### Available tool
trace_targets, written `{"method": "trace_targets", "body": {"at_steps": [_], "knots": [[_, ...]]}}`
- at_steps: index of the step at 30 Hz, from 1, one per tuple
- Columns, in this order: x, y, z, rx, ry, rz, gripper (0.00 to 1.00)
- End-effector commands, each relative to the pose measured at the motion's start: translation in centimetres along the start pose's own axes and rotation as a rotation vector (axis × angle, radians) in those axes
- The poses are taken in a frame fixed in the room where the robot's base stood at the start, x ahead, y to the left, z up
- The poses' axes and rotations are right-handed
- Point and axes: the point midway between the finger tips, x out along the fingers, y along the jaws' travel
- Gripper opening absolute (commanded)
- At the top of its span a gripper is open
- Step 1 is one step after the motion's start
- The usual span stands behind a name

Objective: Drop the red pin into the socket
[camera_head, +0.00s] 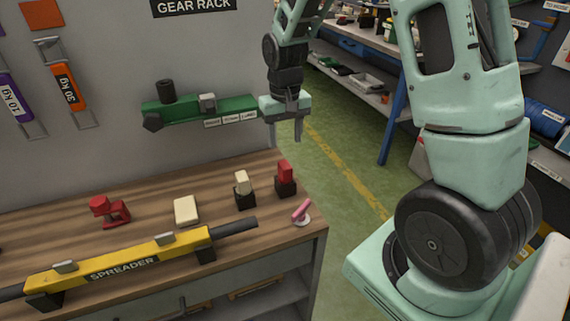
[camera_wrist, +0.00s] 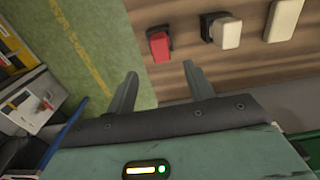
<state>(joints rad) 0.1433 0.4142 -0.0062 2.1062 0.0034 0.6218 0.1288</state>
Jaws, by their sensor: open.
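A pinkish-red pin (camera_head: 302,208) leans in a small pale ring (camera_head: 303,222) near the right front corner of the wooden bench (camera_head: 150,197); it looks like the red pin, and I cannot tell whether the ring is a socket. A red block in a black base (camera_head: 285,173) stands behind it, and it also shows in the wrist view (camera_wrist: 159,44). My gripper (camera_head: 285,138) points down, open and empty, above the bench's back right edge. In the wrist view its fingers (camera_wrist: 160,70) are apart with nothing between them. The pin is not visible there.
A yellow spreader bar (camera_head: 190,243) lies along the bench front. A cream block (camera_head: 186,210), a cream-topped black piece (camera_head: 244,187) and a red clamp-like piece (camera_head: 108,211) stand behind it. A green bar (camera_head: 220,108) hangs on the wall beside my gripper. Open floor lies right of the bench.

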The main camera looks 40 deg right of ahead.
Motion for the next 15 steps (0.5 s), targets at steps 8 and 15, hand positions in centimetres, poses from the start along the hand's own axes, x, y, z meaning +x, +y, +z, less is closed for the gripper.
{"method": "trace_targets", "body": {"at_steps": [8, 15], "knots": [[5.4, 0.0, 0.2, 0.000, -0.005, 0.001, 0.53], [9.1, 0.0, 0.1, 0.000, -0.003, 0.000, 0.53]]}}
